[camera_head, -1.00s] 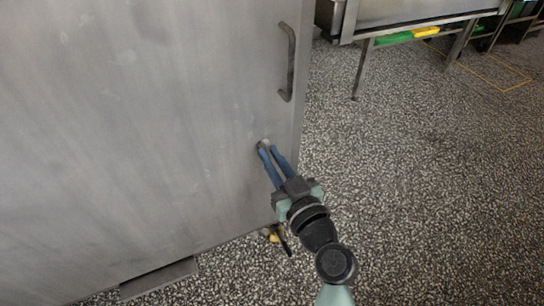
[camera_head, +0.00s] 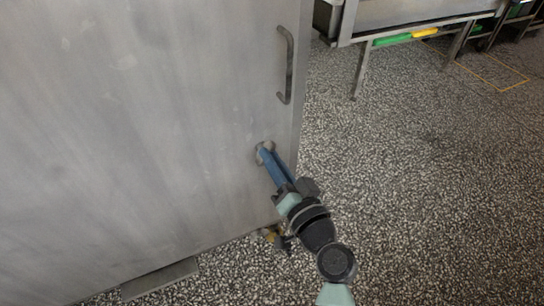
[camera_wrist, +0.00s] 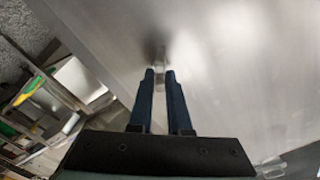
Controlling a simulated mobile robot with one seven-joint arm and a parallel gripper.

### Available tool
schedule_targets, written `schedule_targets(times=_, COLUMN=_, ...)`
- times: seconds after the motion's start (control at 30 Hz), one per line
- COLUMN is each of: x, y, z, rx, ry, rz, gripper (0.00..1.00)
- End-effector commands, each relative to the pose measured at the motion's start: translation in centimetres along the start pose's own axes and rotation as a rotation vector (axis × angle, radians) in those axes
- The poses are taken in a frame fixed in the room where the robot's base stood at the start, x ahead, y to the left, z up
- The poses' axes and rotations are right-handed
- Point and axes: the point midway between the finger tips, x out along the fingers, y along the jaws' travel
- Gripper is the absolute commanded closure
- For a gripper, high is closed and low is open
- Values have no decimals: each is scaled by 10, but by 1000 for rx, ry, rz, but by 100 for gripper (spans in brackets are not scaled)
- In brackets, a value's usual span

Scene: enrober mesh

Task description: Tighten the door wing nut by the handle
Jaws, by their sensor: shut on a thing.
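The grey metal door (camera_head: 150,130) fills the left of the head view. Its bar handle (camera_head: 289,65) is upright near the door's right edge. The wing nut (camera_head: 262,146) is a small grey metal piece on the door face below the handle. My gripper (camera_head: 266,153) reaches the door from the lower right, with its blue fingers at the nut. In the wrist view, my fingertips (camera_wrist: 160,73) are shut on the wing nut (camera_wrist: 159,59), one on each side. The fingers hide part of the nut in the head view.
A metal table (camera_head: 415,15) with green and yellow items on its lower rail stands at the upper right. The speckled floor (camera_head: 430,180) to the right of the door is clear.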

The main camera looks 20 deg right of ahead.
Motion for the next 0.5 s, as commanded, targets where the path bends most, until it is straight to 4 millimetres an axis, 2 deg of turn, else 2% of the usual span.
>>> schedule_targets(times=0.5, x=-1, y=3, z=-1, rx=446, ry=2, rz=2, gripper=100)
